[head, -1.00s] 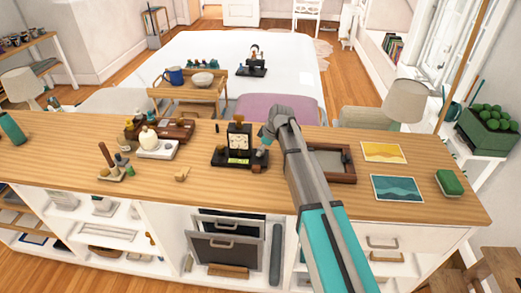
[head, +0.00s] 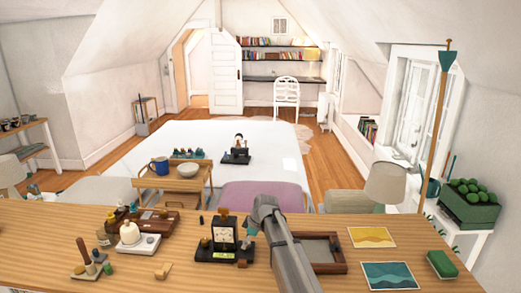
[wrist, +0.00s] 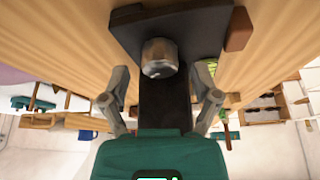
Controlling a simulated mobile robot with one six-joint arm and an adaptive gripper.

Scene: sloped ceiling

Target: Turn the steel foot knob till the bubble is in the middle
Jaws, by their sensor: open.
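The black instrument (head: 225,228) with a pale face stands on a black base on the wooden counter, just left of my arm. A small green strip, perhaps the level (head: 225,255), shows on the base's front; I cannot make out its bubble. The steel foot knob (wrist: 160,57) shows in the wrist view as a short silver cylinder at the dark base (wrist: 190,28). My gripper (wrist: 161,76) is open, one finger to each side and slightly short of the knob, with no contact visible. In the head view my arm partly hides the gripper.

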